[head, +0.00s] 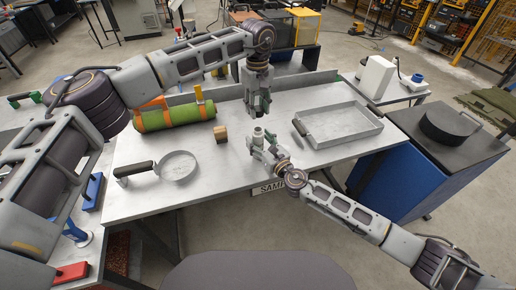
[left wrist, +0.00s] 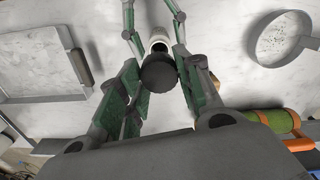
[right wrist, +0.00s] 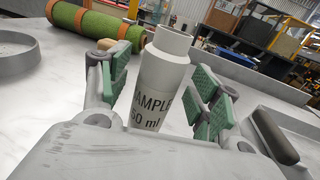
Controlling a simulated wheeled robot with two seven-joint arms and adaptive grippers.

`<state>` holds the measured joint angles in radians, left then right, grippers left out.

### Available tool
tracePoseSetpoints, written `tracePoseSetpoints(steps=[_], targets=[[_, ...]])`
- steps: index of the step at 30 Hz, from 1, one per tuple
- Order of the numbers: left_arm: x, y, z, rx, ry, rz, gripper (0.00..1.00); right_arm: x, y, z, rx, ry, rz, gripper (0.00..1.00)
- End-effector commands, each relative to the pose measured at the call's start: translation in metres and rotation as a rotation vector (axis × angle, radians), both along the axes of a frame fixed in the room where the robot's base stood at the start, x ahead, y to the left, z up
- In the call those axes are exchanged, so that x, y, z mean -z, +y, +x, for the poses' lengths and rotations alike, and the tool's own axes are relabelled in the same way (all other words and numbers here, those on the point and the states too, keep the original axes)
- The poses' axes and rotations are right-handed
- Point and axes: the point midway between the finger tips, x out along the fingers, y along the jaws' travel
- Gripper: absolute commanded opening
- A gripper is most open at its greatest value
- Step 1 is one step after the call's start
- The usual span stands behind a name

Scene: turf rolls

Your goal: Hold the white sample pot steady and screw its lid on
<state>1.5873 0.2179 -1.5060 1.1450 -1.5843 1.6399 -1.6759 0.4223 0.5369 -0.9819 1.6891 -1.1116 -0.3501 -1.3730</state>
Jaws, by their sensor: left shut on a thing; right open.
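The white sample pot (head: 258,133) stands upright on the grey table. In the right wrist view the pot (right wrist: 163,85) has a printed label and a bare, lidless neck. My right gripper (head: 261,145) is open, with its green-padded fingers (right wrist: 158,95) on either side of the pot; contact is not clear. My left gripper (head: 258,114) points down above the pot. In the left wrist view it is shut on the dark round lid (left wrist: 158,74), with the white pot (left wrist: 157,44) partly hidden behind it. The lid is hard to make out in the head view.
A wooden block (head: 221,134) and a strapped green turf roll (head: 174,116) lie to the left. A round sieve (head: 178,167) with a dark handle is at the front left.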

Motion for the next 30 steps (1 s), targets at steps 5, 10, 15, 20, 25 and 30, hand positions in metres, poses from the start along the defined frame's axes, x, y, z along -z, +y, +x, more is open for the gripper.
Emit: tracePoseSetpoints(steps=[5,10,15,20,25,30], targets=[[0.0000,-0.0001,-0.0001,0.000,0.000,0.000,0.25,0.0002,0.0046,0.0065,-0.001,0.001,-0.001,0.63],[0.0000,-0.0001,-0.0001,0.000,0.000,0.000,0.25,0.0000,0.0053,0.0075,-0.001,0.001,-0.001,0.63],[0.0000,0.0000,0.0000,0.000,0.000,0.000,0.25,0.0001,0.0051,0.0074,-0.001,0.001,-0.001,0.63],[0.0000,-0.0001,0.0000,0.000,0.000,0.000,0.25,0.0002,0.0050,0.0074,-0.001,0.001,-0.001,0.43],[0.0000,-0.0001,-0.0001,0.000,0.000,0.000,0.25,0.0002,0.0049,0.0074,-0.001,0.001,-0.001,0.21],[0.0000,0.0000,0.0000,0.000,0.000,0.000,0.25,0.0002,0.0049,0.0074,-0.001,0.001,-0.001,0.00]])
